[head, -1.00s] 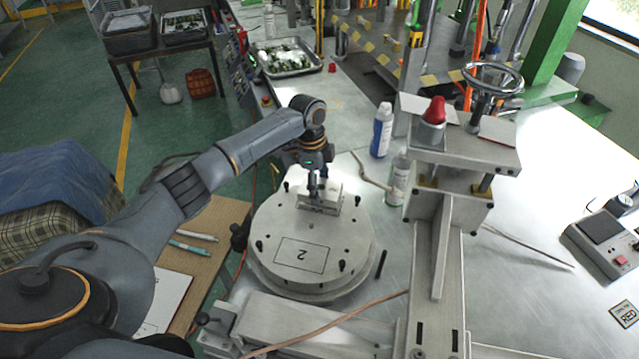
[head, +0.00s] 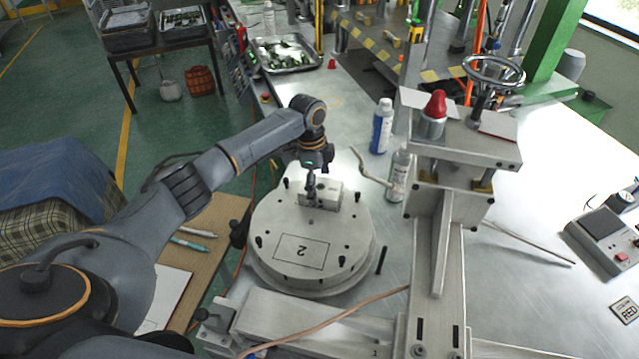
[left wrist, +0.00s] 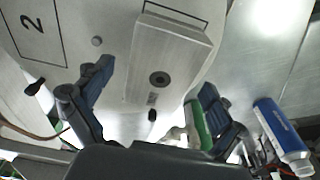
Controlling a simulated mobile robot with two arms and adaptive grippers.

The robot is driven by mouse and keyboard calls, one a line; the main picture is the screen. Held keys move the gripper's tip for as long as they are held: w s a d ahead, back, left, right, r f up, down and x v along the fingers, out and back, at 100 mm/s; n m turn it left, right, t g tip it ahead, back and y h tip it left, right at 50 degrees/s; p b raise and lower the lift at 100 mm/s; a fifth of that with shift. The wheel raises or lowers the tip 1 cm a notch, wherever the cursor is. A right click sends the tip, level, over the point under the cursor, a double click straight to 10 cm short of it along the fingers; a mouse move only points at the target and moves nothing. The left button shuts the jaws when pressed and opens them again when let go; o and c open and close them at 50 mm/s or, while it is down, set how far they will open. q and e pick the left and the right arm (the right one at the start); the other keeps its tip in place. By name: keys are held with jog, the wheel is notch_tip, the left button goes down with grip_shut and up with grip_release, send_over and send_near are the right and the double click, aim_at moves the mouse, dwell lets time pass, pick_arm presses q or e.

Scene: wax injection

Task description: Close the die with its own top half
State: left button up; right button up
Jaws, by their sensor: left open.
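The die, a pale metal block (head: 328,192), sits on the round plate marked 2 (head: 269,225), near its back edge. In the left wrist view, the block's flat top (left wrist: 172,55) shows a dark round hole. I cannot tell there where one half meets the other. My left gripper (head: 311,200) points down at the block. In the left wrist view, my left gripper (left wrist: 150,108) is open, one finger on each side of the block's near end. I cannot tell whether the fingers touch it. My right gripper is not in view.
A blue-and-white bottle (head: 382,128) and a green-and-white bottle (head: 398,178) stand right of the plate. A metal press column with a red cap (head: 435,106) rises further right. Black pegs stick up from the plate.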

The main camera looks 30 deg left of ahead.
pick_arm(q)
notch_tip(320, 180, up, 12)
jog(key=a, duration=0.1)
jog(key=shift+s+a, duration=0.15)
jog(key=shift+a, duration=0.1)
jog(key=shift+f, duration=0.1)
dwell(0.5)
